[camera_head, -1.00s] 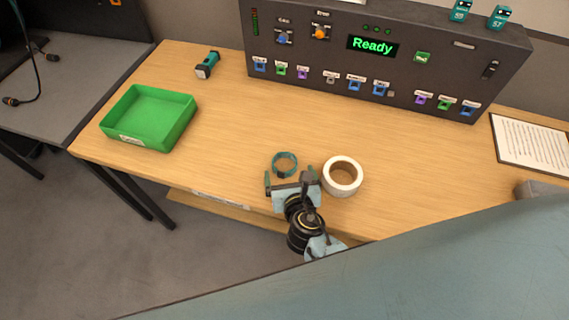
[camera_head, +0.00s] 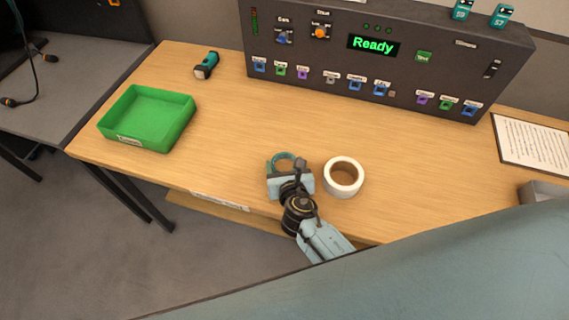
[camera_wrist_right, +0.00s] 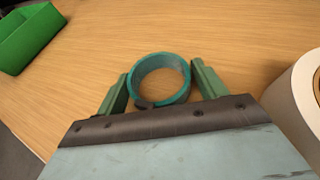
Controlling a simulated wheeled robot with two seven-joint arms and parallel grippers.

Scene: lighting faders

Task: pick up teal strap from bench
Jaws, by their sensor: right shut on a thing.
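The teal strap (camera_wrist_right: 186,84) is a rolled ring lying at the bench front. In the right wrist view it sits between the two green fingers of my right gripper (camera_wrist_right: 160,72), which is shut on it. In the head view the strap (camera_head: 284,155) shows just beyond my right gripper (camera_head: 286,166), whose body hides its near side. I cannot tell whether the strap is clear of the bench (camera_head: 235,130). My left gripper is not in view.
A white tape roll (camera_head: 357,184) stands close to the right of my gripper. A green tray (camera_head: 150,143) and a teal flashlight (camera_head: 206,65) are at the left. A dark fader console (camera_head: 440,70) showing "Ready" is at the back.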

